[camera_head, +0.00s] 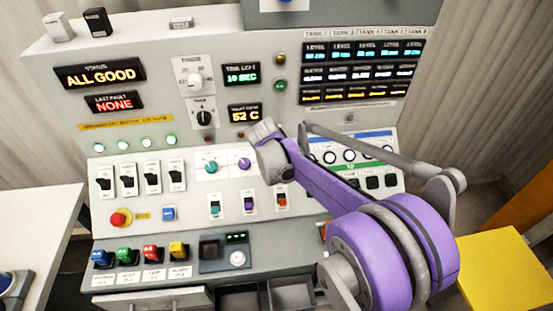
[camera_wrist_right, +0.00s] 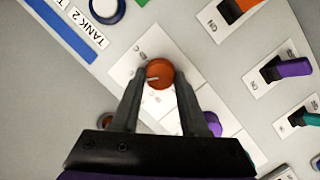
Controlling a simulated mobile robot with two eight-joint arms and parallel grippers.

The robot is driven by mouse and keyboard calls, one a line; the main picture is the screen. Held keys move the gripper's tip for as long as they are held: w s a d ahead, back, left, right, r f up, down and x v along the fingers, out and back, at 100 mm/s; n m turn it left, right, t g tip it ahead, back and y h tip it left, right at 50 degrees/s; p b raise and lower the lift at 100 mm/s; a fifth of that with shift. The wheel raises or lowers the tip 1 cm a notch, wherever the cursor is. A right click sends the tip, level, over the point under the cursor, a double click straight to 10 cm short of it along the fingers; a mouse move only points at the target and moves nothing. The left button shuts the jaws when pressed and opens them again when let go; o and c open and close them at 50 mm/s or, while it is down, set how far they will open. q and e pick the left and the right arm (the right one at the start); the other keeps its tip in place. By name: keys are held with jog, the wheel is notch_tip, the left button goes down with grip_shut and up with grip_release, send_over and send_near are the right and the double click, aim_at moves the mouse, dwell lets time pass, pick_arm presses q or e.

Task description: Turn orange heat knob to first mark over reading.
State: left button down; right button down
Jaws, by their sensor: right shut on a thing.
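The orange heat knob (camera_wrist_right: 159,73) sits between the two fingers of my right gripper (camera_wrist_right: 157,90) in the right wrist view. The fingers are shut on its sides. A pale pointer line on the knob points left in that view; the marks around it are too small to read. In the head view my right gripper (camera_head: 270,142) reaches the panel right of the purple knob (camera_head: 244,164) and hides the orange knob. The amber temperature display (camera_head: 245,115) seems to read 52 C. My left gripper is in neither view.
A teal knob (camera_head: 211,167) and the purple knob stand left of my gripper. Teal, purple and orange rocker switches (camera_head: 282,200) sit below. A red emergency button (camera_head: 120,218) is at the lower left. A yellow block (camera_head: 505,275) stands at the right.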

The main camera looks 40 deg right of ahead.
jog(key=shift+n, duration=0.3)
jog(key=shift+c, duration=2.1)
grip_release()
jog(key=v, duration=1.1)
jog(key=shift+p, duration=0.3)
jog(key=shift+s+f, duration=0.1)
